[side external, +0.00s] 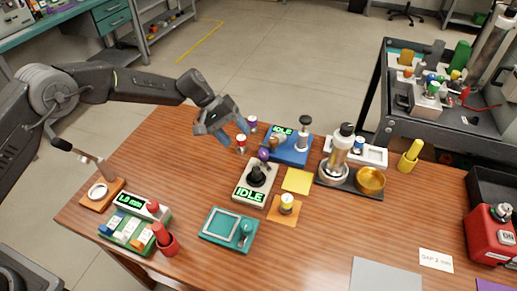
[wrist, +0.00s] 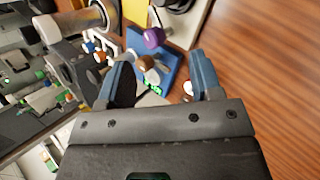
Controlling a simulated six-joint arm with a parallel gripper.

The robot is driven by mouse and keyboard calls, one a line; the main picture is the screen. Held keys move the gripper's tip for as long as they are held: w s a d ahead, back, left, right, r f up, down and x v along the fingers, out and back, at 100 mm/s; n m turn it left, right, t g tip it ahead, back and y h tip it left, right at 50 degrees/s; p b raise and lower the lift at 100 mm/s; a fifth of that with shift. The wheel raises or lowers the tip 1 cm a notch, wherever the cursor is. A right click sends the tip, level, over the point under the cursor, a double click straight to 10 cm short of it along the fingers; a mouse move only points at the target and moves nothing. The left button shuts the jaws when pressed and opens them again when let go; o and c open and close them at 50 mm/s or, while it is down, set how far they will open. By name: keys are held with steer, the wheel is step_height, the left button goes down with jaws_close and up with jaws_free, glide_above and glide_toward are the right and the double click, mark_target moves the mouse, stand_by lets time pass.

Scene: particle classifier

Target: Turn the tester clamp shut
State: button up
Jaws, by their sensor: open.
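Two devices read IDLE, and I cannot tell for sure which one is the tester. A grey box (side external: 248,194) with a black round part on top has a purple ball knob (side external: 263,155) at its back; the knob also shows in the wrist view (wrist: 154,37). Behind it is a blue device (side external: 291,156) with a brown knob (side external: 274,143), which lies between my fingers in the wrist view (wrist: 148,62). My gripper (side external: 233,131) is open and empty, above the table left of both devices. In the wrist view its blue fingers (wrist: 161,62) are apart.
Small red-topped (side external: 241,144) and purple-topped (side external: 252,123) cylinders stand close to my gripper. A yellow square (side external: 297,180), a teal tray (side external: 206,237) and a silver-and-brown column (side external: 339,153) stand around the devices. Bare table lies at front centre.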

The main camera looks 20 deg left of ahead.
mark_target(262, 152)
steer(key=d+r+m+t+y, duration=0.35)
steer(key=r+m, duration=0.25)
steer(key=m, duration=0.9)
steer(key=shift+y, duration=0.25)
steer(key=x, duration=0.9)
steer(key=s+x, duration=0.1)
steer(key=x, duration=0.3)
steer(key=shift+a+f, duration=0.15)
steer(key=shift+f, duration=0.45)
steer(key=c, duration=0.9)
